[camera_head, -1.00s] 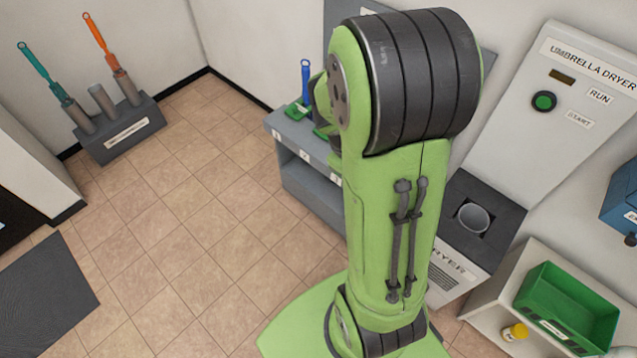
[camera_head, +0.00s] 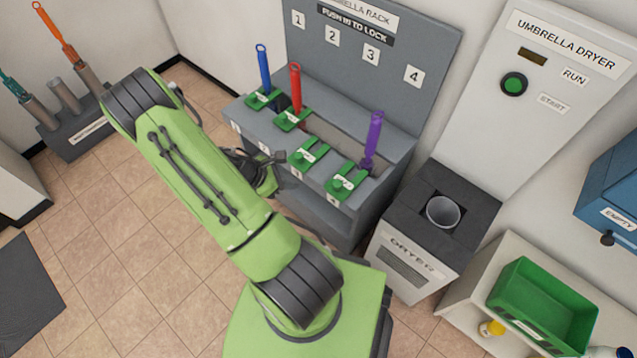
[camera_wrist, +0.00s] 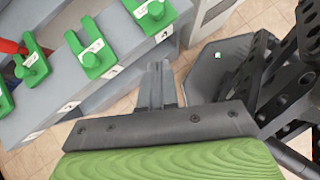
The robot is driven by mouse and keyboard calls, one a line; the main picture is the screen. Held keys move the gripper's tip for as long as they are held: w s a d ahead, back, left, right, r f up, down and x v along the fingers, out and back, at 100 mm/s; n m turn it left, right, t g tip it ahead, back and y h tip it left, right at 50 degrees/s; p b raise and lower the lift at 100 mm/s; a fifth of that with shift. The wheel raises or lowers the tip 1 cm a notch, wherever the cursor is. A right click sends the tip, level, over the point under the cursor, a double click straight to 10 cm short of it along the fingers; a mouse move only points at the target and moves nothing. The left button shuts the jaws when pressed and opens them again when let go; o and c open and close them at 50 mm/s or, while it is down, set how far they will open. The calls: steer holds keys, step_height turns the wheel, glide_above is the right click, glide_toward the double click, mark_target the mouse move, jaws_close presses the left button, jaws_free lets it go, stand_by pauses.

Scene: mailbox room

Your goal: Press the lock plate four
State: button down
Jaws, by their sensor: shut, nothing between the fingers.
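The grey umbrella rack (camera_head: 232,112) has a row of green lock plates along its front top. Lock plate four (camera_head: 346,182) is the rightmost, below the purple umbrella (camera_head: 374,138); in the wrist view it shows at the top (camera_wrist: 152,14). Lock plate three (camera_head: 308,153) is beside it, also visible in the wrist view (camera_wrist: 92,58). My gripper (camera_wrist: 158,68) is shut and empty, apart from the plates, near the front of the rack. In the head view it is a dark shape partly hidden by my arm.
A blue umbrella (camera_head: 264,70) and a red umbrella (camera_head: 295,88) stand at plates one (camera_head: 262,97) and two (camera_head: 290,120). The dryer (camera_head: 408,268) stands right of the rack. A green bin (camera_head: 500,300) is farther right.

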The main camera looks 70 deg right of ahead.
steer(key=b, duration=0.3)
glide_toward(325, 186)
steer(key=s+a+f, duration=0.2)
steer(key=s+d, duration=0.1)
steer(key=s+d+b, duration=0.1)
steer(key=s+d, duration=0.1)
steer(key=shift+s+f, duration=0.1)
steer(key=shift+f, duration=0.2)
steer(key=shift+s+d, duration=0.2)
steer(key=shift+s, duration=0.05)
